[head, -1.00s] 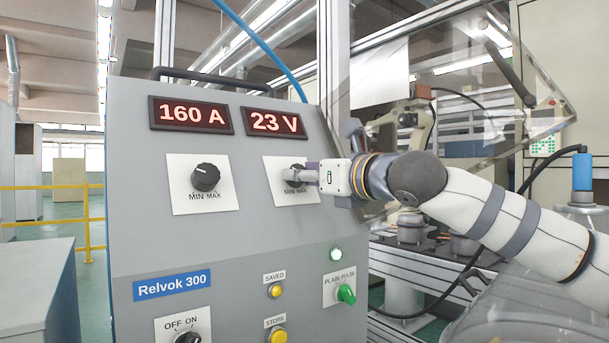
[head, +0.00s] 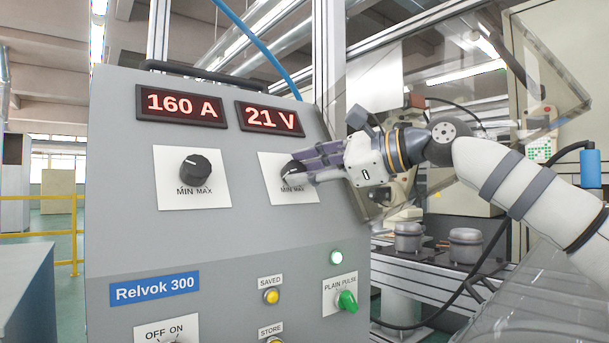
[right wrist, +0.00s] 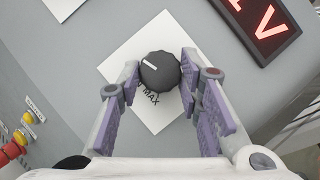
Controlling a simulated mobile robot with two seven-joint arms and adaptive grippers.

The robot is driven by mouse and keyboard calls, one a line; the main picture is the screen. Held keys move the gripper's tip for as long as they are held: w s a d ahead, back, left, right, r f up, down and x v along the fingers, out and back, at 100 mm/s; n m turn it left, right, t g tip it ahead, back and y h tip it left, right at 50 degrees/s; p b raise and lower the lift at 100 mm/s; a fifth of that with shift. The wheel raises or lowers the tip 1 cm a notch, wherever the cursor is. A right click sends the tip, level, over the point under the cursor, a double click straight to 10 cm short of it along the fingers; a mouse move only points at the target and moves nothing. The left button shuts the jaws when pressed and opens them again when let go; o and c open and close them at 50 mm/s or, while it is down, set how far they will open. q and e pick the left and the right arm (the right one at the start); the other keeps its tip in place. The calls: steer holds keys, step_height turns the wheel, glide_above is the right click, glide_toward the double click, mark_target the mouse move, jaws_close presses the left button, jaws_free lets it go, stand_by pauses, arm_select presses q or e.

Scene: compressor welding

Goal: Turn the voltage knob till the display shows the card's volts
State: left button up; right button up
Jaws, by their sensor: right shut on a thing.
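The voltage knob (head: 291,174) is black and sits on a white MIN MAX plate under the volt display (head: 270,118), which reads 21 V in red. My right gripper (head: 306,169) is shut on this knob from the right, partly covering it in the head view. In the right wrist view the knob (right wrist: 160,73) lies between the purple-padded fingers, and its white pointer line faces the upper left. No card with a volt figure shows in these frames. My left gripper is not in view.
The current display (head: 181,105) reads 160 A above a second black knob (head: 195,170) on the left. Metal housings (head: 466,248) stand behind at right.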

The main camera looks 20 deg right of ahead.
steer(key=shift+n+g, duration=0.3)
steer(key=shift+n, duration=0.2)
steer(key=o, duration=1.2)
steer(key=shift+d, duration=0.1)
steer(key=shift+c, duration=0.2)
steer(key=v, duration=0.7)
steer(key=shift+d, duration=0.2)
steer(key=shift+s, duration=0.1)
